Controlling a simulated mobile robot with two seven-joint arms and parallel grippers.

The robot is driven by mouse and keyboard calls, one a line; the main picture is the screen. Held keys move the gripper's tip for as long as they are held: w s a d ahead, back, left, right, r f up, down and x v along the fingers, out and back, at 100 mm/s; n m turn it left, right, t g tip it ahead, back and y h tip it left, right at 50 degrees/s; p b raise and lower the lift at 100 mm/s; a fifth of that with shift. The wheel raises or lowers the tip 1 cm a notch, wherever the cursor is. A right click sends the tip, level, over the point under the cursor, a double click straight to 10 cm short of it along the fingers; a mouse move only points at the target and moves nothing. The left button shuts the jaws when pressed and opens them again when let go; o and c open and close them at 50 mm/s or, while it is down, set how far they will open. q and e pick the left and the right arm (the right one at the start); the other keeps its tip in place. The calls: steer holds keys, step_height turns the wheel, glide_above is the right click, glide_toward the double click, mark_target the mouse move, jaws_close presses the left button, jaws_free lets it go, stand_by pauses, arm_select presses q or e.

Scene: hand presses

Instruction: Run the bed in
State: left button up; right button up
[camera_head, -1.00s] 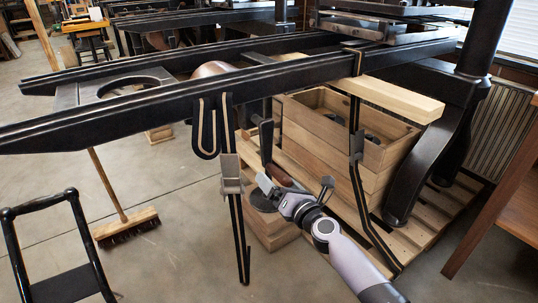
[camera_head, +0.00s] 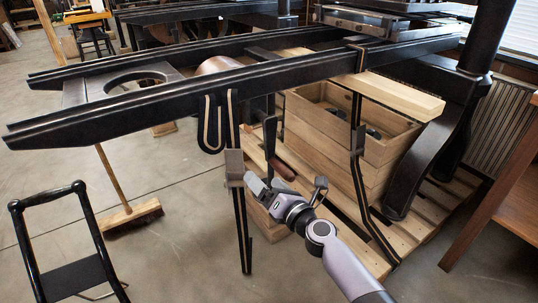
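The hand press has long black rails (camera_head: 190,104) running across the view. The flat metal bed (camera_head: 362,22) seems to sit at their far right end, partly cut off. A dark crank arm (camera_head: 269,138) hangs below the rails, with a brown wooden handle (camera_head: 283,170) at its lower end. My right gripper (camera_head: 266,186) is just below and left of this handle in the picture. I see no clear grasp on the handle, and the small view does not show how far its fingers are apart. My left gripper is not in view.
A black leg (camera_head: 240,230) stands close left of my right gripper. Wooden crates (camera_head: 335,125) on a pallet (camera_head: 425,222) are behind it. A broom (camera_head: 128,216) and a black trolley frame (camera_head: 70,245) stand at left. The floor between is free.

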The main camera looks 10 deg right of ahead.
steer(key=d+f+p+v, duration=0.1)
steer(key=v, duration=0.5)
steer(key=shift+d, duration=0.2)
steer(key=shift+s, duration=0.1)
